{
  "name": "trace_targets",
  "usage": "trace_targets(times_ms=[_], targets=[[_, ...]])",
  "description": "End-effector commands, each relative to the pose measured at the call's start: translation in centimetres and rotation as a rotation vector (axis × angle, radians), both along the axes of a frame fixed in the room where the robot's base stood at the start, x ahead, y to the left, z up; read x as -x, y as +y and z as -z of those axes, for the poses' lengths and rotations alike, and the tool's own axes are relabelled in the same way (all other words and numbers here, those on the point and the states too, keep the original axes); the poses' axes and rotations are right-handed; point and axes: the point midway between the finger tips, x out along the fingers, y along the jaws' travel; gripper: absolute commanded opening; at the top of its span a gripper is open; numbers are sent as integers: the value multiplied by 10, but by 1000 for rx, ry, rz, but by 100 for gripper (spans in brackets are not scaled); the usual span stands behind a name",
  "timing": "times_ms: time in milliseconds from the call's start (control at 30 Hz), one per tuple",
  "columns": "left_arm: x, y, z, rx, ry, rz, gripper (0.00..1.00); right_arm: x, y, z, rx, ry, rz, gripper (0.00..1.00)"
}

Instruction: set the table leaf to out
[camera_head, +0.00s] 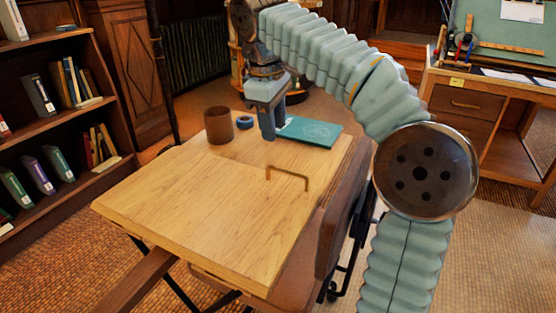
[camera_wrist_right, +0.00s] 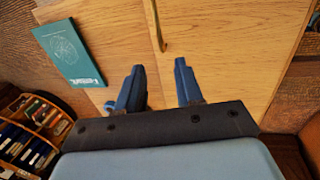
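The table (camera_head: 190,200) has a pale wood top. A thin brass bar handle (camera_head: 287,172) stands on it near the right edge. In the right wrist view the handle (camera_wrist_right: 155,25) lies ahead of the fingers, along a seam beside the table leaf (camera_wrist_right: 220,30); I cannot tell how far the leaf is out. My right gripper (camera_head: 268,136) is above the far part of the top, behind the handle and apart from it. In the right wrist view its fingers (camera_wrist_right: 158,70) are spread with nothing between them. My left gripper is not in view.
A chair (camera_head: 343,205) stands against the right side. A bookshelf (camera_head: 60,130) is at left, a desk (camera_head: 480,125) at right. The near tabletop is clear.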

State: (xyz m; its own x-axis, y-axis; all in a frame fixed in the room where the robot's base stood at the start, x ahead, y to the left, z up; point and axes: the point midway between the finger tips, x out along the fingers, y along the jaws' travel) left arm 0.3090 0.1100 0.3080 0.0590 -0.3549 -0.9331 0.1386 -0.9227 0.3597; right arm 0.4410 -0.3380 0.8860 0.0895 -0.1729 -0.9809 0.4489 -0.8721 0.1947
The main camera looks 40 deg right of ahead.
Motion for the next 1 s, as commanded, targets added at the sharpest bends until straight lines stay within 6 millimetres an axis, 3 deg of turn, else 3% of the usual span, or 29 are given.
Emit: trace_targets(times_ms=[100,400,600,867,1000], targets=[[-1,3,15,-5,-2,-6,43,-2,-6,34,1,4,3,36],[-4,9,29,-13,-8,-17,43,-8,-16,91,-1,2,1,36],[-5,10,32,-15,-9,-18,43,-9,-19,106,-1,0,1,36],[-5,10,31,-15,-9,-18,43,-10,-19,107,-1,-1,1,36],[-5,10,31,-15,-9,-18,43,-10,-19,107,0,0,1,19]])
